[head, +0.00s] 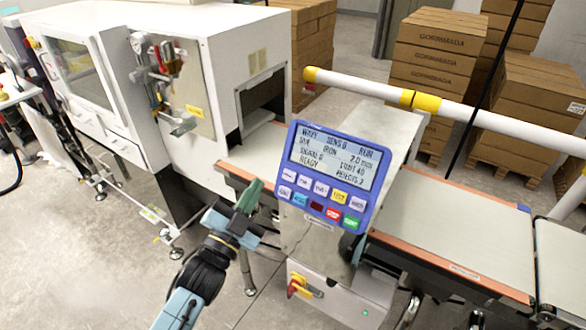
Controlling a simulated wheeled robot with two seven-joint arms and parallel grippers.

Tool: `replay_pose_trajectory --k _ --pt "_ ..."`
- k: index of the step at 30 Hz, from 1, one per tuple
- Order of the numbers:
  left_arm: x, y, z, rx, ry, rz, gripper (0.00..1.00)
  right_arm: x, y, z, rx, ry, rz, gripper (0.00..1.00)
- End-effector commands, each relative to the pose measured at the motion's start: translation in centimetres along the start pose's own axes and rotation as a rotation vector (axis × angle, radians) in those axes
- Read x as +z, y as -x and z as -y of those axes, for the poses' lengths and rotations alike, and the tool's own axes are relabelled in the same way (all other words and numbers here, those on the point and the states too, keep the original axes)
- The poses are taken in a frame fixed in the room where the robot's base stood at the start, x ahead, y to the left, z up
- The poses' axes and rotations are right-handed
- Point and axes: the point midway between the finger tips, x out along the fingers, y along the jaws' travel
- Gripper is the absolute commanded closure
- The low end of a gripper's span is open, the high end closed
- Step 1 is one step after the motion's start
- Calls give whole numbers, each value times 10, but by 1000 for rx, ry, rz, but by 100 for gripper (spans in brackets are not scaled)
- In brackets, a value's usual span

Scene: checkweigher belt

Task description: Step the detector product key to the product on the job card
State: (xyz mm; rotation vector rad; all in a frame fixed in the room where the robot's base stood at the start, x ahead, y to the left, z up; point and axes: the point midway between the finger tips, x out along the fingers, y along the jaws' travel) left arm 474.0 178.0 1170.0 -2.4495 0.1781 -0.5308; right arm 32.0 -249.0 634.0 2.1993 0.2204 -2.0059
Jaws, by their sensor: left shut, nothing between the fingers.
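The detector panel (328,178) is a blue-framed unit on a metal housing. Its lit display (332,158) shows small text; I can read RUN, IRON and READY, the rest is hard to make out. Below are two rows of keys: pale ones and a yellow key (340,198) above, blue, dark red, red and a green key (351,223) below. The key labels are too small to read surely. My left gripper (252,192) is shut and empty, just left of the panel's lower left keys, apart from them as far as I can tell. I cannot identify a job card.
The conveyor belt (455,232) runs right of the panel, and a white-and-yellow rail (480,116) crosses behind it. A white machine (190,60) stands at the left. Stacked cartons (432,60) are at the back. A red-and-yellow switch (300,287) sits below the panel.

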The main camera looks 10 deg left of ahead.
Motion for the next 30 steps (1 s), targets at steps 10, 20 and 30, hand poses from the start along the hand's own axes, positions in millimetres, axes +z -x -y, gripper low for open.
replay_pose_trajectory --k 10,20,30 --pt "7 -6 -8 13 0 6 100 1 -12 0 0 0 0 64" --pt "7 -7 -8 12 0 5 100 1 -13 0 0 0 0 64" --pt "28 -30 -28 10 0 4 100 4 -45 1 0 0 0 64"
